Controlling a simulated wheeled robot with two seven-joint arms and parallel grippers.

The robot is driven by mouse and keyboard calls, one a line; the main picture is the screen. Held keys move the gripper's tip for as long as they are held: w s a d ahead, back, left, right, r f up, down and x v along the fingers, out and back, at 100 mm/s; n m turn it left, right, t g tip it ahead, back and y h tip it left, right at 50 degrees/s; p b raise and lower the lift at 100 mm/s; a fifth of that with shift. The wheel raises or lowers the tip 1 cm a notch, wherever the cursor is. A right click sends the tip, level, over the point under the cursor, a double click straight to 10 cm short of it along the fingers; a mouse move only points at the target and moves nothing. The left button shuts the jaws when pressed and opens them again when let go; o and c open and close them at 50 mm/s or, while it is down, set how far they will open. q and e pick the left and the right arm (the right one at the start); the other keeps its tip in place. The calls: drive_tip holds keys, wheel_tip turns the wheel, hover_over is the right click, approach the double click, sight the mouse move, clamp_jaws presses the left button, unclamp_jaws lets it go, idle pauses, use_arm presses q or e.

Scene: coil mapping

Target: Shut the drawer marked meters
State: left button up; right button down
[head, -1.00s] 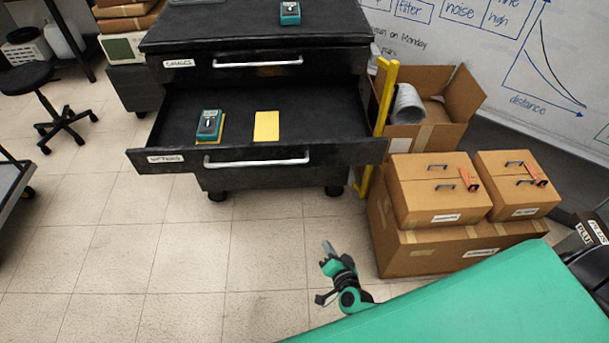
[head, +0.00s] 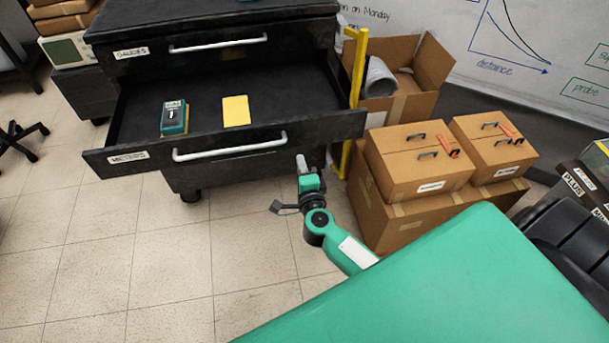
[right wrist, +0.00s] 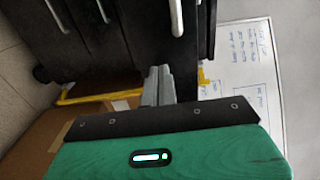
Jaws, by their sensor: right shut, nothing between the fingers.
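The open drawer (head: 240,159) juts out of the black cabinet (head: 215,15). The small label at its left front is hard to read but looks like "meters". A silver bar handle (head: 230,150) runs along its front. A teal meter (head: 174,118) and a yellow card (head: 236,111) lie inside. My right gripper (head: 301,163) is shut and empty, just in front of the drawer's right front, near the handle's right end; I cannot tell if it touches. In the right wrist view the shut fingers (right wrist: 158,85) point toward the dark cabinet front (right wrist: 120,40). My left gripper is out of view.
The drawer above, marked gauges (head: 218,43), is shut. A yellow post (head: 356,75) stands at the cabinet's right. Cardboard boxes (head: 420,165) stand right of my gripper, with an open carton (head: 410,80) behind. The floor at left front is clear.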

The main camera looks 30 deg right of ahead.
sight(295, 138)
drive_tip(key=x, duration=0.6)
drive_tip(key=shift+w, duration=0.15)
drive_tip(key=shift+w+d+f, duration=0.1)
drive_tip(key=shift+w+d, duration=0.05)
drive_tip(key=shift+w, duration=0.15)
drive_tip(key=shift+w, duration=0.1)
